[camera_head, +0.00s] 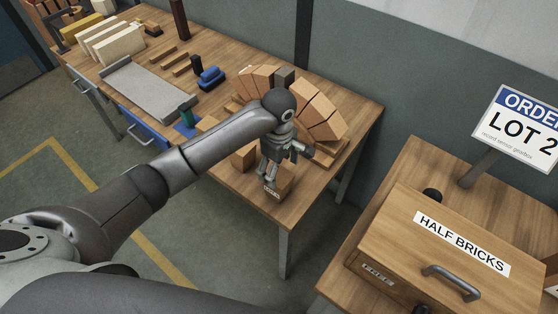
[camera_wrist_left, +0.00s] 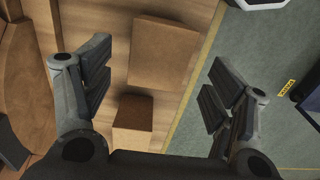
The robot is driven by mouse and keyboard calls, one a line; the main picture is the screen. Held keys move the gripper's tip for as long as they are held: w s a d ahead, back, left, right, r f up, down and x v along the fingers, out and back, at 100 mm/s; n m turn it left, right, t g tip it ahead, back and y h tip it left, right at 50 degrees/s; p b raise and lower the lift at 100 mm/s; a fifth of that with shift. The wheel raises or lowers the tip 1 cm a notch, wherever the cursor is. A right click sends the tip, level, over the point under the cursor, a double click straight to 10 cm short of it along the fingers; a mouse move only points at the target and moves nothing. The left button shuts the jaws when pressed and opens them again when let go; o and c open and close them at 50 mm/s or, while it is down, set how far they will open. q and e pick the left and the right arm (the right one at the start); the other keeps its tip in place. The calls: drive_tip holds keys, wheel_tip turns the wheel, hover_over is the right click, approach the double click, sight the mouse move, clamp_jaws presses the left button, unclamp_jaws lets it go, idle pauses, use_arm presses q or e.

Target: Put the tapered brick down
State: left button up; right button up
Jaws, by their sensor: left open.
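My left gripper (camera_head: 277,168) is open over the near right corner of the wooden table. Below it stands a brown brick (camera_head: 280,184) with a small label on its front, partly covered by the fingers. In the left wrist view the open fingers (camera_wrist_left: 155,105) show with a gap between them. A larger brown block (camera_wrist_left: 165,55) and a smaller one (camera_wrist_left: 133,112) lie on the wood there, apart from the fingers as far as I can see. I cannot tell which is the tapered brick. My right gripper is not in view.
An arch of tapered bricks (camera_head: 322,112) stands just behind the gripper, with a grey block (camera_head: 284,78) at its top. Another brick (camera_head: 243,157) stands left of the gripper. A grey tray (camera_head: 150,95) lies farther left. A "HALF BRICKS" box (camera_head: 440,235) sits on another table.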

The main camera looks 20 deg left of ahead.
use_arm(q)
drive_tip(key=shift+r, duration=1.95)
